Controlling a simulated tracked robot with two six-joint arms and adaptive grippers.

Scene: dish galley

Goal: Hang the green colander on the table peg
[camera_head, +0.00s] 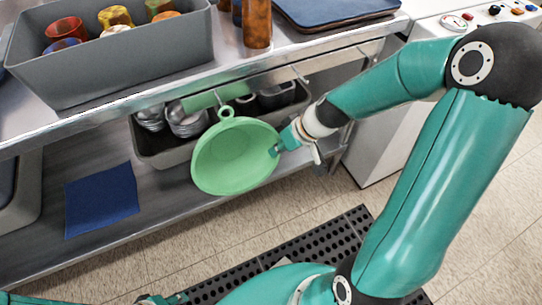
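The green colander (238,165) hangs in front of the table (110,106), its bowl opening facing the camera and its loop (227,112) at the top. My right gripper (279,147) is shut on the colander's right rim. The loop is close to a small peg (217,98) at a green strip (200,102) on the table's front edge; I cannot tell whether it is around the peg. Another peg (300,75) is bare, farther right. My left gripper (160,299) shows only partly at the bottom edge, and its fingers cannot be made out.
A grey bin (120,72) with several cups stands on the table. An amber tumbler (257,25) and a blue-topped tray (330,10) are beside it. Below, a grey tub (170,157) with metal bowls and a blue cloth (102,200) are on the lower shelf. A perforated black mat (320,240) covers the floor.

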